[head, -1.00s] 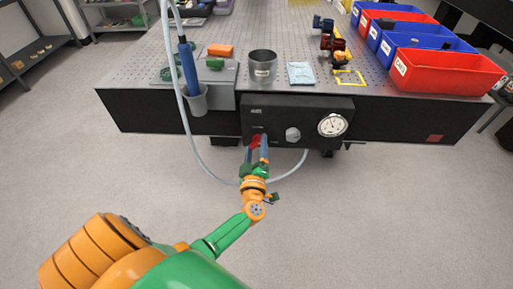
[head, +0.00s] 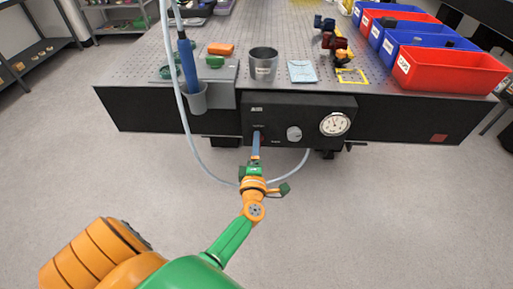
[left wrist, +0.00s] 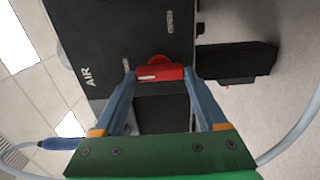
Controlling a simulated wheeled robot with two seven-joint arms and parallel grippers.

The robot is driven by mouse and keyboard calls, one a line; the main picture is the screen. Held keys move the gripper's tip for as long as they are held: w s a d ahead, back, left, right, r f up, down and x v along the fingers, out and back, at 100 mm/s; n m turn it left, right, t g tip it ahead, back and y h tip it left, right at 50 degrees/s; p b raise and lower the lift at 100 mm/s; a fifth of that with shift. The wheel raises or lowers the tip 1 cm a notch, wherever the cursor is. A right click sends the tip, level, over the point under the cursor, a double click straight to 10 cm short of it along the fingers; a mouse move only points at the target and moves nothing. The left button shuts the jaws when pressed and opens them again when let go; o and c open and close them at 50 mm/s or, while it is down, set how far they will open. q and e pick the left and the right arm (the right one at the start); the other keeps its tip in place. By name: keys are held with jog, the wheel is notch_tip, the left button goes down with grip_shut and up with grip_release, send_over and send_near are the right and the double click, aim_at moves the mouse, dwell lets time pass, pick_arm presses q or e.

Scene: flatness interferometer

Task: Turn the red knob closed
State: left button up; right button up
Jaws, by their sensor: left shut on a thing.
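The red knob (left wrist: 158,70) is on the front of the black panel (head: 276,112), and the left wrist view shows its red bar with a small pale mark. My left gripper (head: 256,135) is shut on the red knob, with one blue finger at each end of the bar in the left wrist view. In the head view the fingers line up one behind the other and hide most of the knob. My right gripper is in neither view.
A grey knob (head: 294,134) and a round gauge (head: 334,124) sit to the right on the panel. A pale hose (head: 193,140) loops below it. On the perforated table (head: 135,75) stand a metal cup (head: 263,62) and red and blue bins. The floor in front is clear.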

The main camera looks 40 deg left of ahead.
pick_arm(q)
jog(key=shift+s+f, duration=0.1)
jog(key=shift+f, duration=0.15)
jog(key=o, duration=1.3)
jog(key=shift+r, duration=0.15)
jog(key=v, duration=0.7)
jog(key=shift+s, duration=0.1)
